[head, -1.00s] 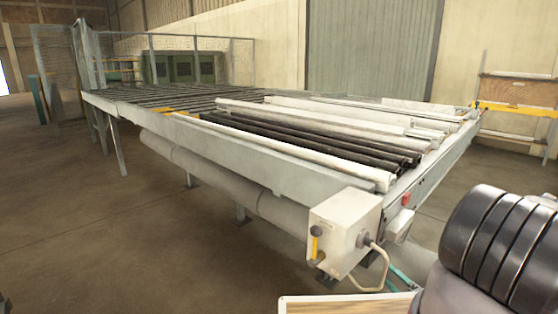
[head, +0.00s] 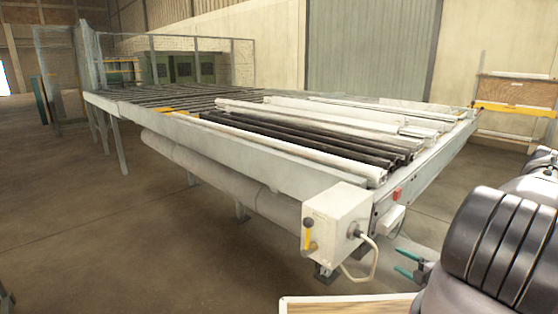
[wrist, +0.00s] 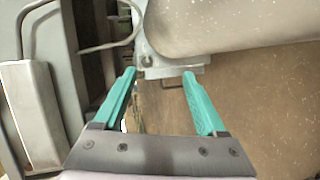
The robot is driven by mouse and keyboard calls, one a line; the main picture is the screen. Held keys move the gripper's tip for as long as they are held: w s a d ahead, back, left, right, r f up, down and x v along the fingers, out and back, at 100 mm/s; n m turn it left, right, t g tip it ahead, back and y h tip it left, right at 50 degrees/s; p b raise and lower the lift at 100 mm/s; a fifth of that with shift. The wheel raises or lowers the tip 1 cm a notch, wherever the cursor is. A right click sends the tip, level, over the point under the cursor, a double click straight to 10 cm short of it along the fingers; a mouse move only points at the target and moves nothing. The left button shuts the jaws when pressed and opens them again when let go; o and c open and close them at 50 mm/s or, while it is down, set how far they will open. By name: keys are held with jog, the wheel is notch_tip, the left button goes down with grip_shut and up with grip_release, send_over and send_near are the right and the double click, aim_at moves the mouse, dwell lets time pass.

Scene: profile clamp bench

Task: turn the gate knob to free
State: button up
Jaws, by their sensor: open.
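A white control box (head: 338,225) is fixed to the near corner of the roller table. On its left face is an upright yellow handle (head: 307,232) with a small round fitting just below it. I cannot tell for sure which part is the gate knob, and no marking can be read. My gripper (head: 400,262) has teal fingers and is open and empty, low to the right of the box and apart from it. In the wrist view my gripper (wrist: 159,75) shows spread fingers with nothing between them. The yellow handle cannot be made out there.
A pale cable (head: 368,262) loops down from the box toward my gripper's side. The roller table (head: 280,162) carries white and dark profiles, with a thick pipe (head: 215,172) along its side. A red button (head: 397,193) is on its end. Floor at left is free.

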jog(key=w+d+r+m+g+h, duration=0.2)
jog(key=w+d+r, duration=0.25)
jog(key=r, duration=0.35)
jog(key=w+d+r+m+g+h, duration=0.25)
jog(key=w+r, duration=0.25)
jog(key=r, duration=0.3)
jog(key=s+a+r+m+h, duration=0.15)
jog(key=r+m, duration=0.25)
jog(key=r, duration=0.7)
jog(key=a+r+m+h, duration=0.2)
jog(key=r+m, duration=0.2)
jog(key=r, duration=0.8)
jog(key=s+a+r+m+g, duration=0.2)
jog(key=s+a+r+m, duration=0.5)
jog(key=s+a+r, duration=0.5)
jog(key=s+a+r+m+y, duration=0.2)
jog(key=s+a, duration=0.3)
jog(key=s, duration=0.3)
jog(key=s+a+r+m+y, duration=0.2)
jog(key=s+a+r+m, duration=0.2)
jog(key=s, duration=0.5)
jog(key=shift+s+a+r, duration=0.15)
jog(key=shift+a+r, duration=0.35)
jog(key=shift+a, duration=0.25)
jog(key=shift+c, duration=0.3)
